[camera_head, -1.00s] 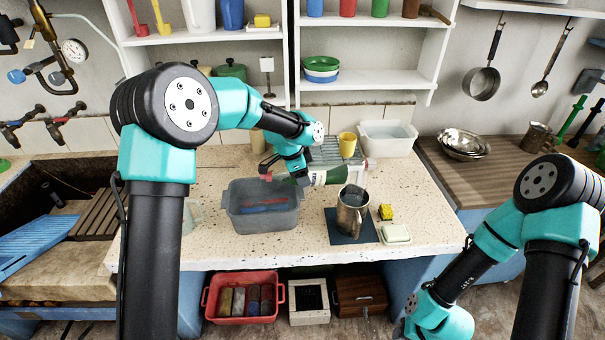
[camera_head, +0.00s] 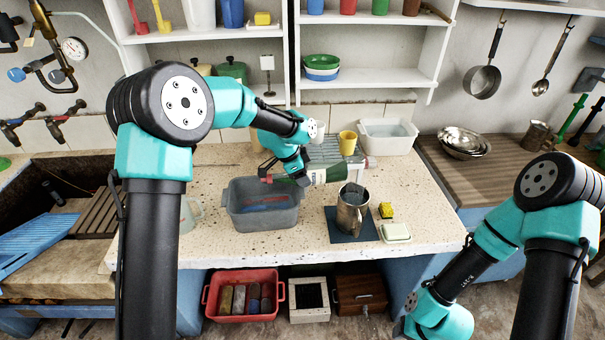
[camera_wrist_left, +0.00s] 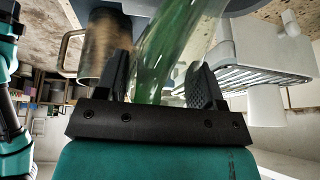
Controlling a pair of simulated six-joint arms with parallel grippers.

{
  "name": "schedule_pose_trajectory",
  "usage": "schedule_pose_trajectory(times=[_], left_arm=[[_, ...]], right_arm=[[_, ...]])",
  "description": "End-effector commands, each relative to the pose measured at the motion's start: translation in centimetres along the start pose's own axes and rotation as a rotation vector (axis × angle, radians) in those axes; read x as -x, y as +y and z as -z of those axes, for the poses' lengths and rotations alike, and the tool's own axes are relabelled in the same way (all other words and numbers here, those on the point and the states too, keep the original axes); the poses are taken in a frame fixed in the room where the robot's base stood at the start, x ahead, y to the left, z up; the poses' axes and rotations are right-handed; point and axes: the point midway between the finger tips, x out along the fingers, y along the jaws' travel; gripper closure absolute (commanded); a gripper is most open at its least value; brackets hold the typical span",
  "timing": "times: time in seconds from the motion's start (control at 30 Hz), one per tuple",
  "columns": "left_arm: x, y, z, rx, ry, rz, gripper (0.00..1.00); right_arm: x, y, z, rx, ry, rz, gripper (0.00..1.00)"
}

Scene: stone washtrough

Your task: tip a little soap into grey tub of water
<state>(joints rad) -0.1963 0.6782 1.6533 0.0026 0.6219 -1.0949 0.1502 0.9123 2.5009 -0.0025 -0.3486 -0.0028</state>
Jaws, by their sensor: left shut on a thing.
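The grey tub (camera_head: 262,224) stands on the stone counter, with something red and blue showing inside it. My left gripper (camera_head: 302,178) is at the tub's right edge, shut on the soap bottle (camera_head: 332,175). The bottle lies nearly level, its green end to the left near the tub's rim and its pale end to the right. In the left wrist view the clear bottle with green liquid (camera_wrist_left: 165,55) is between the fingers (camera_wrist_left: 158,85). I cannot tell whether soap is flowing out. My right gripper is out of view; only its arm shows at the lower right.
A metal jug (camera_head: 350,212) stands on a dark blue mat right of the tub, with a yellow block (camera_head: 386,210) and a soap dish (camera_head: 396,232) beside it. A yellow cup (camera_head: 348,142) and a white basin (camera_head: 388,137) stand behind. A clear jug (camera_head: 191,215) is left.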

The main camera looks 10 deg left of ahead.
Motion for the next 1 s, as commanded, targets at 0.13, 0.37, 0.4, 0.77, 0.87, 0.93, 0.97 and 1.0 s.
schedule_pose_trajectory(times=[0.13,0.37,0.4,0.77,0.87,0.93,0.97,1.0], left_arm=[[0.04,-0.02,0.03,0.000,0.000,0.001,0.70],[0.04,-0.03,0.01,0.000,0.002,0.001,0.70],[0.04,-0.02,-0.01,0.001,0.006,0.000,0.70],[0.08,-0.04,-0.21,0.006,0.091,0.003,0.70],[0.08,-0.04,-0.19,0.006,0.100,0.004,0.70],[0.08,-0.03,-0.18,0.005,0.101,0.004,0.70],[0.08,-0.03,-0.18,0.005,0.101,0.004,0.70],[0.07,-0.03,-0.18,0.005,0.101,0.004,0.70]], right_arm=[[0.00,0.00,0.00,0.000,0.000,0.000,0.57],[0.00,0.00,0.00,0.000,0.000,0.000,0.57],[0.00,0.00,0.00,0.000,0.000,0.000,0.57],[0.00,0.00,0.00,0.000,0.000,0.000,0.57],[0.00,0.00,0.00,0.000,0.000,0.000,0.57],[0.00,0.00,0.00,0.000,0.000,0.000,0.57],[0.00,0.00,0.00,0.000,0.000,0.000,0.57],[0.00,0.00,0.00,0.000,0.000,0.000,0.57]])
